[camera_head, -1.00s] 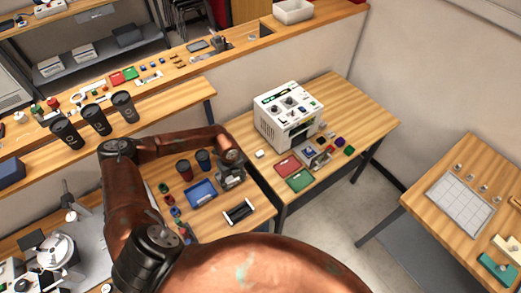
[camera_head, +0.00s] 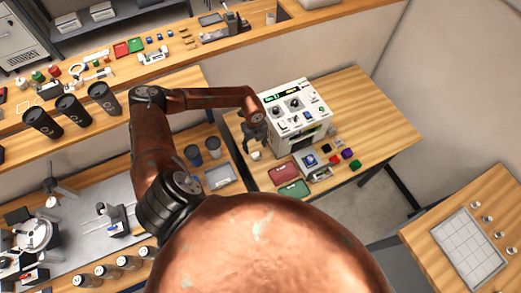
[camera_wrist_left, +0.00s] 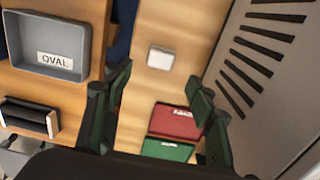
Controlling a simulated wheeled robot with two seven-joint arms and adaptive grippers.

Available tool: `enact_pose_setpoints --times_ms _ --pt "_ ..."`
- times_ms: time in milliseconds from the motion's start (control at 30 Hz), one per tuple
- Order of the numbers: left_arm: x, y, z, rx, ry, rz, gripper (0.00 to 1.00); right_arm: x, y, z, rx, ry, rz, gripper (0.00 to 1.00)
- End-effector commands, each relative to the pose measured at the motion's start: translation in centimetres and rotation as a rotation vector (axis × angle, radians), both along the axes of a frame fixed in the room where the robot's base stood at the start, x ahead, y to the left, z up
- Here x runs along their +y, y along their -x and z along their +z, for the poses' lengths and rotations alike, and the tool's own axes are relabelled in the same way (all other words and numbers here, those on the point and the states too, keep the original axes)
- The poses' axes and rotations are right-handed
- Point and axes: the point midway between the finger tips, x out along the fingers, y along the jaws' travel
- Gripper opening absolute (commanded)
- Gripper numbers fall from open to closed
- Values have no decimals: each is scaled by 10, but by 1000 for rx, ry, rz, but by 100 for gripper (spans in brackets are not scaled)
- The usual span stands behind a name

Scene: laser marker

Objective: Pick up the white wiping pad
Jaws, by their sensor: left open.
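The white wiping pad (camera_wrist_left: 161,57) is a small white square lying on the wooden table. In the wrist view it lies beyond and between my open fingers. In the head view the white pad (camera_head: 256,155) shows small, just left of the white machine and below my left gripper. My left gripper (camera_head: 256,138) is above the table beside the machine. In the wrist view the left gripper (camera_wrist_left: 160,90) is open, with nothing between its fingers. My right gripper is not in view.
The white machine (camera_head: 297,110) with a vented side stands close to the gripper. A red tray (camera_wrist_left: 175,121) and a green tray (camera_wrist_left: 167,150) lie near the pad. A grey tray labelled OVAL (camera_wrist_left: 50,50) is on the neighbouring table. The table right of the machine has free room.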

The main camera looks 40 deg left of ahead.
Motion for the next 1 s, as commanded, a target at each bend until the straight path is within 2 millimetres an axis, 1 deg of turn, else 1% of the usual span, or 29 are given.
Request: enact_pose_setpoints --times_ms 33,100,200,267,367,433,500,600,700,867,1000 --pt "0 1 -5 3 1 1 51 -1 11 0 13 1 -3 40" --pt "0 1 -13 4 0 1 51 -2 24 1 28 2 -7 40" --pt "0 0 -22 1 0 1 51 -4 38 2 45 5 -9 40" --pt "-1 0 -28 3 1 0 51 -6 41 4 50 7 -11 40" --pt "-2 -1 -41 3 2 0 51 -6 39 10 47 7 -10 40" --pt "-2 -2 -52 4 0 0 51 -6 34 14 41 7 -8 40" --pt "-2 -2 -63 3 1 -1 51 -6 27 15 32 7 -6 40" --pt "-3 -3 -72 2 1 -2 51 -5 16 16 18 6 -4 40" --pt "-2 -3 -75 0 1 -2 51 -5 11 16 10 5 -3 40" --pt "-3 -3 -75 0 1 -3 51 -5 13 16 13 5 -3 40" --pt "-3 -3 -75 0 1 -4 42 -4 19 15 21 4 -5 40"
